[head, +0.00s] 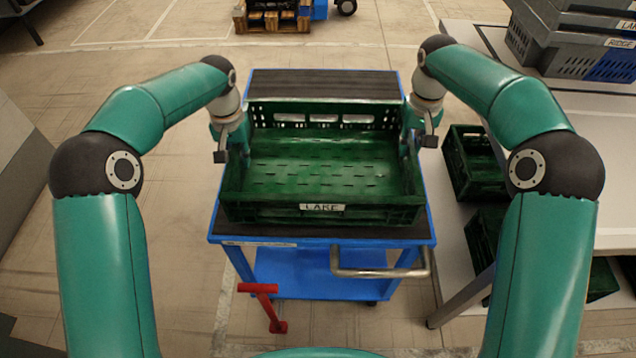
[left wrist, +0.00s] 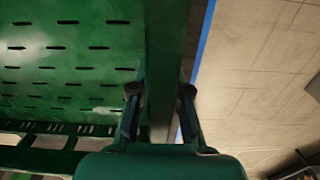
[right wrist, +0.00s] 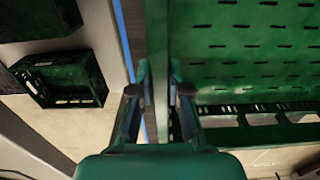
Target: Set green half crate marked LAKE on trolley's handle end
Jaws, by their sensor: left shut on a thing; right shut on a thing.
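The green half crate (head: 350,215) carries a white LAKE label on its near wall. It is empty and level, over the handle end of the blue trolley (head: 225,240). I cannot tell whether its base touches the dark deck. My left gripper (head: 238,150) is shut on its left side wall, and the wall shows between the fingers in the left wrist view (left wrist: 160,98). My right gripper (head: 412,142) is shut on its right side wall, also seen in the right wrist view (right wrist: 160,92). The trolley's metal handle (head: 385,272) sticks out at the near side.
Behind the crate, the far part of the dark deck (head: 325,84) is bare. A table with grey crates (head: 570,50) stands at the right, with green crates (head: 475,165) on the floor beside the trolley. A red pedal-like bar (head: 262,289) is below the trolley's near edge.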

